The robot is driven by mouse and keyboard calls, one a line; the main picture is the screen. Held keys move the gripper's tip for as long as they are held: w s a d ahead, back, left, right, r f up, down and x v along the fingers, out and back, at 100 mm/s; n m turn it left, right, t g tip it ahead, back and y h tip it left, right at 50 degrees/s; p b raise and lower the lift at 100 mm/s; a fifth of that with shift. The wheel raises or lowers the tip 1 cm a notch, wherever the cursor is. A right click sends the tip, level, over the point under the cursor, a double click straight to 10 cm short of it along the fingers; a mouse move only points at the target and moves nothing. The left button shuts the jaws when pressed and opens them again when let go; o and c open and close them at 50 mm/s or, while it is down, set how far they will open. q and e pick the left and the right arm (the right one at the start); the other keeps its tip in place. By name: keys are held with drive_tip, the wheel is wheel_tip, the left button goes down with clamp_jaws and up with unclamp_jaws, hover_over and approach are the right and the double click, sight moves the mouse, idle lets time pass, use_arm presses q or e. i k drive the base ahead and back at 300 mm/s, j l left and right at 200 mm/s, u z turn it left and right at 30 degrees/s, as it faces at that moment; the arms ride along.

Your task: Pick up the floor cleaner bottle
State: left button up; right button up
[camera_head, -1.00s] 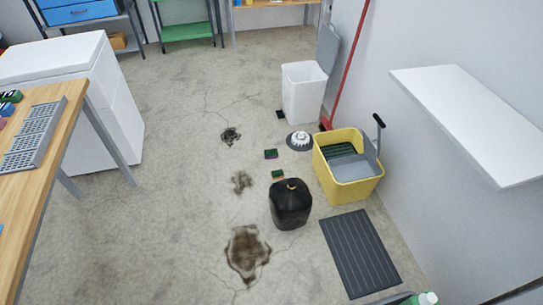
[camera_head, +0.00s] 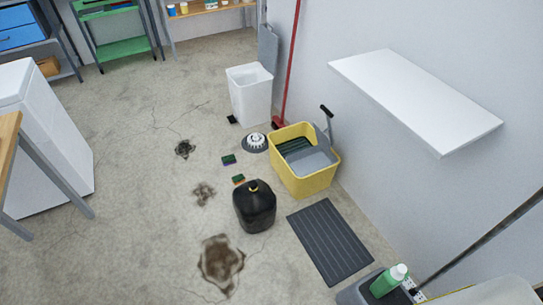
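A green bottle (camera_head: 386,282) with a white cap stands at the bottom right of the head view, in or on a dark grey holder (camera_head: 350,293). A black jug (camera_head: 255,210) with a small yellowish cap stands upright on the concrete floor near the middle. No label can be read, so I cannot tell for sure which one is the floor cleaner; the green bottle looks most like it. Neither of my grippers is in view.
A yellow mop bucket (camera_head: 304,183), a dark ribbed mat (camera_head: 330,242), a white bin (camera_head: 250,95) and sponges lie along the right side. A white shelf (camera_head: 415,98) juts from the wall. Dark stains mark the floor. Open floor is at left.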

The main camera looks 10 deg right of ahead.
sight(389, 280)
drive_tip(key=z, duration=1.9)
